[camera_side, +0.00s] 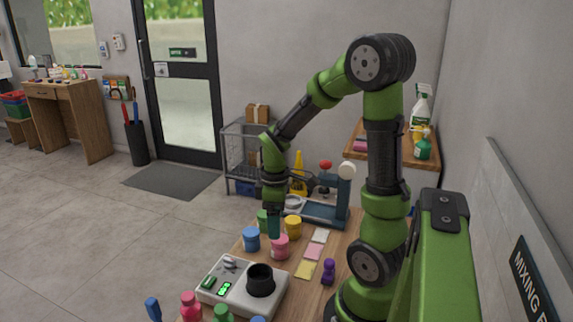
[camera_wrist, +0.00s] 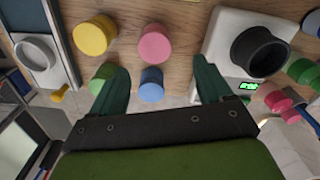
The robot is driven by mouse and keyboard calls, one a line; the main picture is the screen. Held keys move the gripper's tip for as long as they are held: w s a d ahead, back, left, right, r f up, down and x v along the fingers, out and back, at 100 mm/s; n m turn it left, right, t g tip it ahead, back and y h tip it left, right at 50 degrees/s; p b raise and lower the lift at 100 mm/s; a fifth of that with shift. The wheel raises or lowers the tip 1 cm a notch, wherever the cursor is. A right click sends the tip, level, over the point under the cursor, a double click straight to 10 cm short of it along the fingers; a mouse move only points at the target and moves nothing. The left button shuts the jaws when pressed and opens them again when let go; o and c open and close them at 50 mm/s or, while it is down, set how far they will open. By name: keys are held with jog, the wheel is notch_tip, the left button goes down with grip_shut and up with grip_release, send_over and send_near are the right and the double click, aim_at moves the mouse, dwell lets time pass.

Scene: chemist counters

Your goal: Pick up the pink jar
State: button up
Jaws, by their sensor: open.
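The pink jar (camera_side: 280,249) stands upright on the wooden counter, close to the blue jar (camera_side: 251,239), green jar (camera_side: 263,217) and yellow jar (camera_side: 293,228). In the wrist view the pink jar (camera_wrist: 155,45) is above the blue jar (camera_wrist: 152,84), beyond my fingertips. My gripper (camera_side: 274,234) points down over this group, and its fingers overlap the top of the pink jar in the side view. In the wrist view my gripper (camera_wrist: 161,68) is open and empty, the blue jar showing between its fingers and the green jar (camera_wrist: 103,76) beside the left finger.
A white device (camera_side: 228,294) with a black cup (camera_side: 261,280) stands close in front. A darker pink jar (camera_side: 190,305) is at the counter's near edge. Sticky notes (camera_side: 313,251) and a purple object (camera_side: 328,271) lie right. A blue-grey stand (camera_side: 343,195) is behind.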

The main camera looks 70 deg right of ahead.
aim_at(280, 248)
notch_tip(280, 248, down, 3)
jog(key=shift+r, duration=0.15)
jog(key=f, duration=0.5)
jog(key=shift+s+d+f, duration=0.1)
jog(key=shift+s+d, duration=0.1)
jog(key=shift+d, duration=0.15)
jog(key=c, duration=1.1)
